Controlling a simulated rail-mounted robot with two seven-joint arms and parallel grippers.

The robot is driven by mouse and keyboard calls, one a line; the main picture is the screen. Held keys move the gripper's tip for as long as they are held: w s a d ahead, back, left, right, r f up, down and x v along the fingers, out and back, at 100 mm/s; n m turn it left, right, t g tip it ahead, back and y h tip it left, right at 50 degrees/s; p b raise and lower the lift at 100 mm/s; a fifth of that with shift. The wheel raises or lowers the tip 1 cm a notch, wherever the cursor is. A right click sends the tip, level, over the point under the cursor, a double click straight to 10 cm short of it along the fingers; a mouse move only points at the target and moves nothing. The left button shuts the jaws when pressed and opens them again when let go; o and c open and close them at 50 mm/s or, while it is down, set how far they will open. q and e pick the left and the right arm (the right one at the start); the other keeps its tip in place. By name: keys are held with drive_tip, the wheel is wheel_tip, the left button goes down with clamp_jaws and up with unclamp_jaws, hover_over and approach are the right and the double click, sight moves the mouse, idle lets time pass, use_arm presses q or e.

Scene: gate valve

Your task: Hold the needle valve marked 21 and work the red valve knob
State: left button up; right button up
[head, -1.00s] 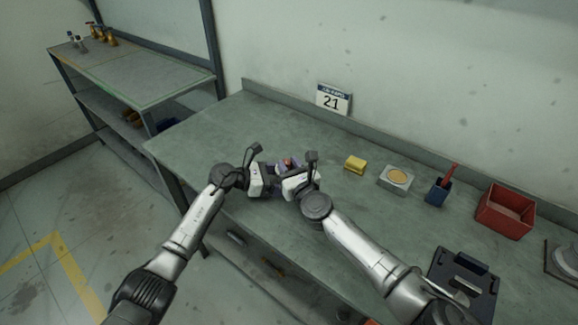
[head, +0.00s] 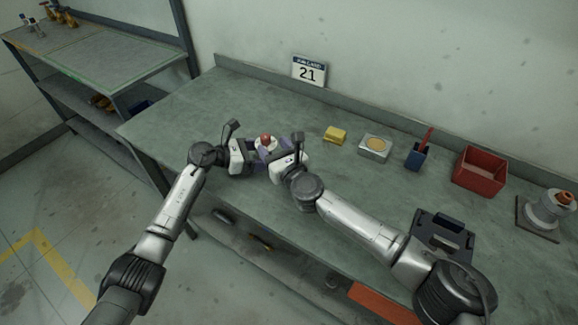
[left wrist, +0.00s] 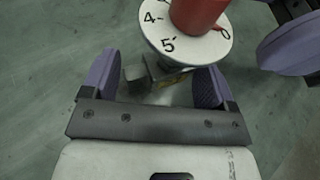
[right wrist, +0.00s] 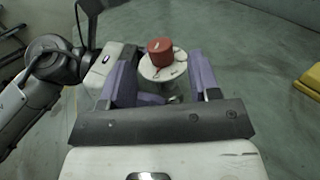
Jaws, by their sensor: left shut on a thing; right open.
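The needle valve's red knob (head: 267,140) stands up between my two grippers near the table's left front. In the left wrist view the red knob (left wrist: 197,12) sits on a round white dial (left wrist: 168,45) with black numbers. My left gripper (left wrist: 156,84) is shut on the valve's grey body (left wrist: 150,76) below the dial. My right gripper (right wrist: 163,82) is open, with its purple fingers to either side of the knob (right wrist: 160,51) in the right wrist view. I cannot tell how far they reach around it. A card marked 21 (head: 309,71) stands behind, at the wall.
Right along the table are a yellow block (head: 335,135), a grey box with a yellow disc (head: 374,147), a blue holder (head: 416,157), a red bin (head: 481,172) and a flanged part (head: 545,212). A shelf (head: 95,60) stands at left. Table behind the valve is clear.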

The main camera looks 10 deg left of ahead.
drive_tip(key=v, duration=0.8)
drive_tip(key=shift+s+d, duration=0.2)
drive_tip(key=shift+d, duration=0.05)
use_arm(q)
drive_tip(key=o, duration=0.6)
